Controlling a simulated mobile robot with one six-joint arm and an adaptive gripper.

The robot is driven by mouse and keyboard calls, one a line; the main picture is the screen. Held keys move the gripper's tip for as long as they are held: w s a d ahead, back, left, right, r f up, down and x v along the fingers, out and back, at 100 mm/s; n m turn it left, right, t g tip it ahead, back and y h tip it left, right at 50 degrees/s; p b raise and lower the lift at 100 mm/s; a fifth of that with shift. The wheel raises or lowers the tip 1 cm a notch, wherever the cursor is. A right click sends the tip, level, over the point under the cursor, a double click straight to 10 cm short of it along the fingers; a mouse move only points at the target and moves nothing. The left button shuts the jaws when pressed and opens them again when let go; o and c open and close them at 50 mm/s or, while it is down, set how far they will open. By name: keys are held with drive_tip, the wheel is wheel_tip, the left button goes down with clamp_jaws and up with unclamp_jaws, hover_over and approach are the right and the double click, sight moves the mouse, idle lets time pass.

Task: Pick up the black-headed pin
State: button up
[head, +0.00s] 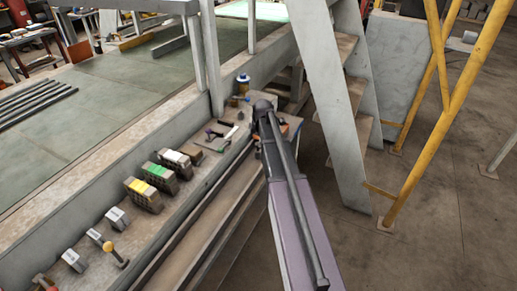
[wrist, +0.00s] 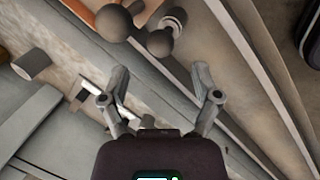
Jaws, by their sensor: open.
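In the wrist view, my gripper (wrist: 160,73) is open, with its two grey fingers spread and nothing between them. Beyond the fingertips, near the top, are two dark round knobs: a larger ball (wrist: 113,22) and a smaller ball (wrist: 160,42) beside a ringed end. They look like pin heads, but I cannot tell which belongs to the black-headed pin. Neither is touched by the fingers. In the head view, a small dark-headed piece (head: 210,132) lies among small parts on the ledge, too small to identify surely. My arm hides the fingers there.
A yellow-headed pin (head: 108,247) stands nearer. A blue-topped container (head: 243,83) stands at the far end. Grey stair framing (head: 340,110) and yellow rails (head: 445,70) are right of my arm.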

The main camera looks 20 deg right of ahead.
sight(258, 149)
drive_tip(key=shift+d+b+x, duration=0.2)
drive_tip(key=shift+b+x, duration=2.1)
drive_tip(key=shift+x, duration=0.25)
clamp_jaws()
